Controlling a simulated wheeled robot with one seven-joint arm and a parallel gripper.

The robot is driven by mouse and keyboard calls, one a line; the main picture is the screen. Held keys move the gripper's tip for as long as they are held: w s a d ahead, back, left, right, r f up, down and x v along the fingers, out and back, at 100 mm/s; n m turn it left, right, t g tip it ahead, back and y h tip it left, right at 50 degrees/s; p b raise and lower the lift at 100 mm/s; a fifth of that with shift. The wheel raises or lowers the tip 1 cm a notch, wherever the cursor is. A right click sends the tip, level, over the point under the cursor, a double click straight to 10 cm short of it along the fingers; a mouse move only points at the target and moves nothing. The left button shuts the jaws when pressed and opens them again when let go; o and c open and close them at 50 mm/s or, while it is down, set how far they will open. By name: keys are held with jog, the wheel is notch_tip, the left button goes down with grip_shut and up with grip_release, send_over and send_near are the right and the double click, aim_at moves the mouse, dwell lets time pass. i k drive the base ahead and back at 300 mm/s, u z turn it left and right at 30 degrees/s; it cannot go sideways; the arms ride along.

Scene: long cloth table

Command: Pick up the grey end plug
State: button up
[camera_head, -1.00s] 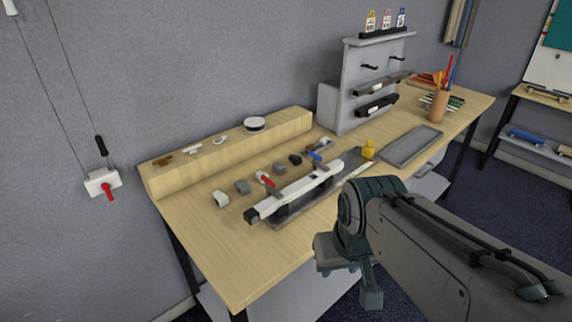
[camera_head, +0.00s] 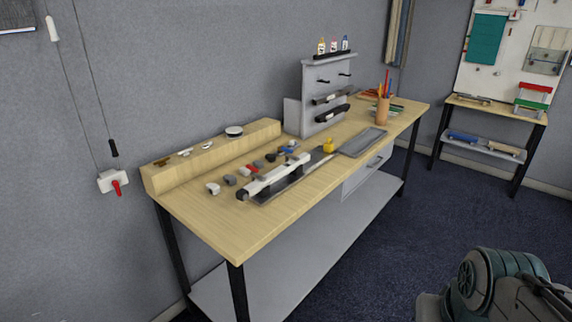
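Several small parts lie in a row on the wooden workbench (camera_head: 230,228), behind a long white bar in a dark fixture (camera_head: 285,178). At this size I cannot tell which is the grey end plug. A paler part (camera_head: 213,188) lies at the left end of the row. Only my arm shows at the lower right, well away from the bench. My gripper's fingers are outside the picture.
A raised wooden ledge (camera_head: 220,153) runs along the back left. A grey rack (camera_head: 322,95), a yellow object (camera_head: 328,146), a grey tray (camera_head: 363,142) and a pencil cup (camera_head: 382,110) stand farther right. The bench's front left top is clear, and open floor lies right of it.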

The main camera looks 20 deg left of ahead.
aim_at(259, 164)
jog(key=z, duration=0.25)
jog(key=i, duration=1.3)
jog(key=u, duration=0.35)
jog(key=i, duration=1)
jog(key=u, duration=1.5)
jog(key=i, duration=0.55)
jog(key=u, duration=0.6)
